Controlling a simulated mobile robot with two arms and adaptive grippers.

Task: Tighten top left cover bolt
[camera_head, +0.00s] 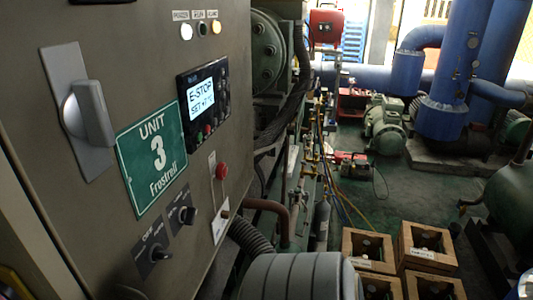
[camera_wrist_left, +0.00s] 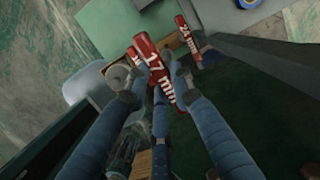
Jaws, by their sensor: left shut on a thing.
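In the left wrist view my left gripper (camera_wrist_left: 157,82) is shut on a red tool marked 17 mm (camera_wrist_left: 150,62). The tool's handle lies between the fingers, and its far end is partly hidden by them. Another red tool, its label partly readable as 24 mm (camera_wrist_left: 188,42), lies beyond and to the right, apart from the fingers. Neither gripper shows in the head view. I cannot make out the top left cover bolt in either view.
The head view shows a grey control cabinet (camera_head: 95,215) with a lit E-STOP display (camera_head: 201,97) and a handle (camera_head: 92,115) close on the left. Wooden crates (camera_head: 428,247) stand at the lower right. Green floor (camera_head: 420,190) is open beyond them.

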